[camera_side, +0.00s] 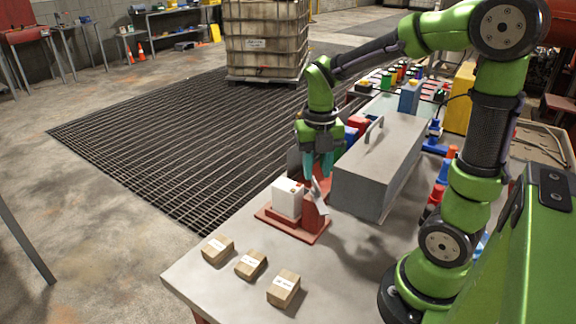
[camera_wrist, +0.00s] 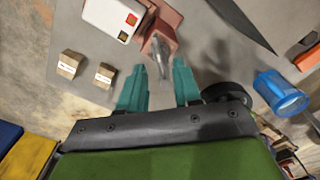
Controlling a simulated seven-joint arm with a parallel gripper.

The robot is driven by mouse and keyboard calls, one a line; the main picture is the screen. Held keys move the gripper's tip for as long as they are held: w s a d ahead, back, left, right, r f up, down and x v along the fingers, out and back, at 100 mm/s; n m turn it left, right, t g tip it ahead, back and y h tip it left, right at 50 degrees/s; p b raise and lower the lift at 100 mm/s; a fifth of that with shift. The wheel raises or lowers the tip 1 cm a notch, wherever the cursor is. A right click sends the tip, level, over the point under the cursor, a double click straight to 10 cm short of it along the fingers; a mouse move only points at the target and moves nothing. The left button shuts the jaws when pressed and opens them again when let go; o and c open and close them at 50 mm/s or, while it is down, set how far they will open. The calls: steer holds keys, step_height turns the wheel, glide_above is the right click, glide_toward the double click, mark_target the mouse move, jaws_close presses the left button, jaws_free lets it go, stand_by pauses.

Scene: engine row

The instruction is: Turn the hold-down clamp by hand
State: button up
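The hold-down clamp (camera_side: 318,190) is a small grey metal lever at a red upright block on a red base plate (camera_side: 300,231). A white box-shaped part (camera_side: 287,198) stands beside it on the plate. In the wrist view, the clamp (camera_wrist: 161,55) points toward me, and the white part (camera_wrist: 114,17) is up and left. My gripper (camera_side: 318,172) has teal fingers pointing down just above the clamp. In the wrist view, my gripper (camera_wrist: 160,66) is open, with the lever's near end appearing between the fingertips. I cannot tell whether they touch it.
A large grey box with a handle (camera_side: 378,160) stands close right of the clamp. Several small cartons (camera_side: 251,264) lie near the table's front edge. Coloured bottles and parts crowd the right and back. A blue mug-like object (camera_wrist: 279,92) shows in the wrist view.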

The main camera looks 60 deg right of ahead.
step_height(320, 180, up, 9)
step_height(320, 180, up, 4)
glide_above(315, 183)
steer(key=shift+d+r, duration=0.15)
steer(key=shift+r, duration=0.05)
stand_by(0.5)
